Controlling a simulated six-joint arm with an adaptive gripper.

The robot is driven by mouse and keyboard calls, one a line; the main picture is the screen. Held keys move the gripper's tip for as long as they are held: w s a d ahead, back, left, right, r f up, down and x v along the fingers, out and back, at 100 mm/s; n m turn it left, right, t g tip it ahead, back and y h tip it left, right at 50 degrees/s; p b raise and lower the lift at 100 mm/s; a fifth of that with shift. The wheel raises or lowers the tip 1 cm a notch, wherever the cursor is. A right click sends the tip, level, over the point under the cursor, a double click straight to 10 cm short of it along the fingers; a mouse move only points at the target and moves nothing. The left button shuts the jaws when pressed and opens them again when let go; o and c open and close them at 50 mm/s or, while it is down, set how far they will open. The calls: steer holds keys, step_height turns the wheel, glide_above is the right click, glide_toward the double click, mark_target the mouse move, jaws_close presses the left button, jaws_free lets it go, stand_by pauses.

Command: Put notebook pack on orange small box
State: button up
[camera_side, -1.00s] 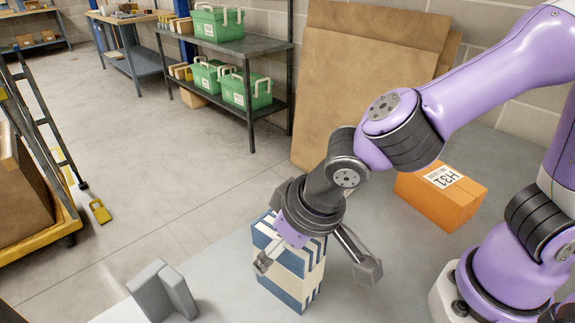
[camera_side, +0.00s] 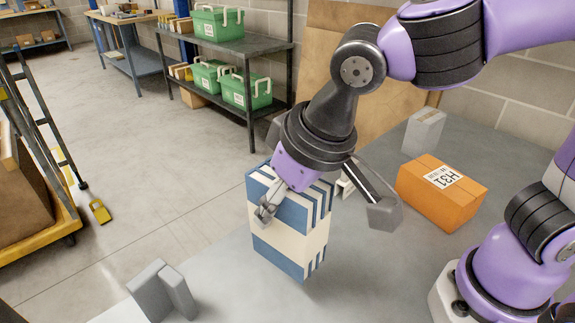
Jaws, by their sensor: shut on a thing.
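The notebook pack (camera_side: 290,240) is a blue and cream block of stacked notebooks. It is upright and slightly tilted, held above the grey table. My gripper (camera_side: 318,212) is shut on its upper part, coming from above. One finger lies across the pack's front left face; the other shows to the right of the pack. The orange small box (camera_side: 440,192) sits on the table to the right of the pack, with a white H31 label on top. Its top is bare, and the pack is apart from it.
A grey box (camera_side: 424,130) with a label stands behind the orange box. A grey two-part block (camera_side: 162,290) stands at the table's front left. A small white thing (camera_side: 345,186) shows partly behind my gripper. Brown boards (camera_side: 330,70) lean on the wall.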

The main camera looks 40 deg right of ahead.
steer(key=w+d+r+m+h, duration=0.2)
steer(key=d+m, duration=0.2)
steer(key=d, duration=0.6)
steer(key=w+d+r+m+h, duration=0.1)
steer(key=w+d+r+m, duration=0.3)
steer(key=d, duration=0.6)
steer(key=s+d+r+m+g+h, duration=0.15)
steer(key=s+d+m+g, duration=0.25)
steer(key=s+d+m, duration=0.9)
steer(key=s+d+f+n, duration=0.1)
steer(key=d+f, duration=0.2)
steer(key=f, duration=0.5)
steer(key=shift+s+d+n, duration=0.3)
steer(key=shift+s+d, duration=0.05)
steer(key=shift+s, duration=0.05)
steer(key=shift+f+h, duration=0.15)
steer(key=shift+h, duration=0.1)
steer(key=o, duration=1.4)
steer(key=shift+o, duration=0.2)
